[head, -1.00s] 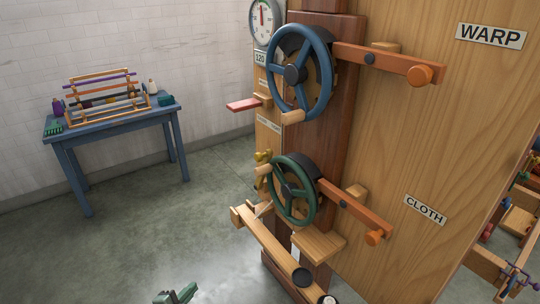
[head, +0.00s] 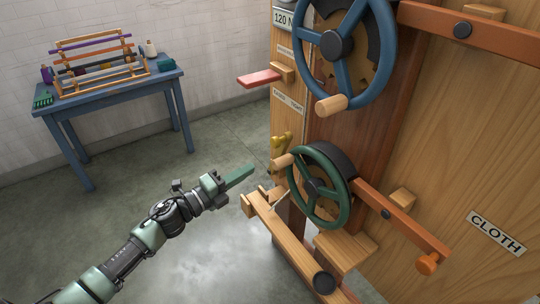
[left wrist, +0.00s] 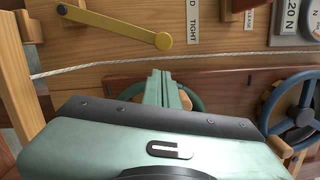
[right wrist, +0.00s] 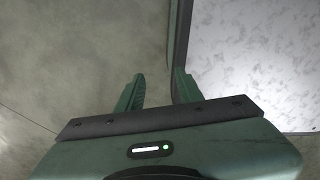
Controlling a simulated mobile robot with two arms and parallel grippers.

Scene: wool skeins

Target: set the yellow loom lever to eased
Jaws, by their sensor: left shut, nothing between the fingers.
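The yellow lever (head: 281,147) is on the wooden loom post, just above the green handwheel (head: 346,203). In the left wrist view the yellow lever (left wrist: 115,26) runs from a dark pivot to a round knob, which lies beside the word TIGHT on the label (left wrist: 193,25). My left gripper (head: 248,170) is shut and empty, left of the lever and apart from it; its fingertips (left wrist: 160,73) show below the knob in the left wrist view. My right gripper (right wrist: 157,88) is open and empty over the floor, outside the head view.
A blue handwheel (head: 385,60) and a red pedal-like lever (head: 259,79) sit above the yellow lever. A wooden beam (head: 285,232) juts out below. A pale cord (left wrist: 110,68) crosses near my left fingertips. A blue table (head: 110,88) stands at the back left.

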